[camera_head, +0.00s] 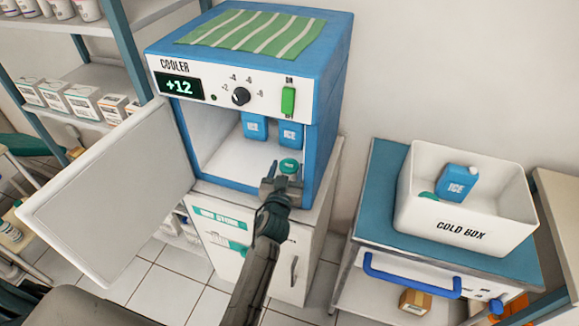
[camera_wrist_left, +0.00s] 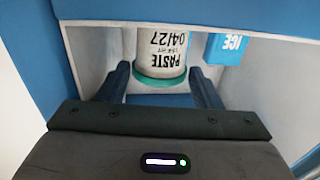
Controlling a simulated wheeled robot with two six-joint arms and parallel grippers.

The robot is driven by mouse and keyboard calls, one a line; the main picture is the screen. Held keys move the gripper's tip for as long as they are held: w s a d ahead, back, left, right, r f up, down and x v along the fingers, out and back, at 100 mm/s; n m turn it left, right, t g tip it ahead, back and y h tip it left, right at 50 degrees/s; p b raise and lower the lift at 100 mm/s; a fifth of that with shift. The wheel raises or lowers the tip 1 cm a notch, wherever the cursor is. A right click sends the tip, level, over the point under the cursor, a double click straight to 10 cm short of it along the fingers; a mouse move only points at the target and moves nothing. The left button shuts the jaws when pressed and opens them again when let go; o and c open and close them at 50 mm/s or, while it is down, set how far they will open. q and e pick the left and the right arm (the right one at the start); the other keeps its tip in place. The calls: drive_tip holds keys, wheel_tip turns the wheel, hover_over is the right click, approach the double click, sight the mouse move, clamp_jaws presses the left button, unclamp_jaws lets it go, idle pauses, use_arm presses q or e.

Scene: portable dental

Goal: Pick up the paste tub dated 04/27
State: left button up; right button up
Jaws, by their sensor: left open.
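The paste tub (camera_wrist_left: 160,45), white with a green lid, is inside the open cooler (camera_head: 330,110). Its label reads PASTE 04/27 and appears upside down in the left wrist view. In the head view mostly its green lid (camera_head: 289,165) shows. My left gripper (camera_head: 283,177) reaches in through the cooler's front. Its two fingers (camera_wrist_left: 160,88) are open, one on each side of the tub in the wrist view. I cannot tell whether they touch it. My right gripper is not in view.
Blue ice packs (camera_head: 255,126) stand behind the tub in the cooler. The cooler door (camera_head: 110,190) hangs open to the left. A white cold box (camera_head: 420,222) at the right holds an ice pack (camera_head: 457,184) and a green-topped item (camera_head: 427,198). Shelves with boxes (camera_head: 84,102) stand left.

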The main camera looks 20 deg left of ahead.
sight(286, 170)
use_arm(q)
drive_tip(key=shift+d, duration=0.1)
drive_tip(key=shift+c, duration=0.9)
drive_tip(key=c, duration=0.4)
drive_tip(key=shift+f, duration=0.1)
drive_tip(key=shift+c, duration=0.4)
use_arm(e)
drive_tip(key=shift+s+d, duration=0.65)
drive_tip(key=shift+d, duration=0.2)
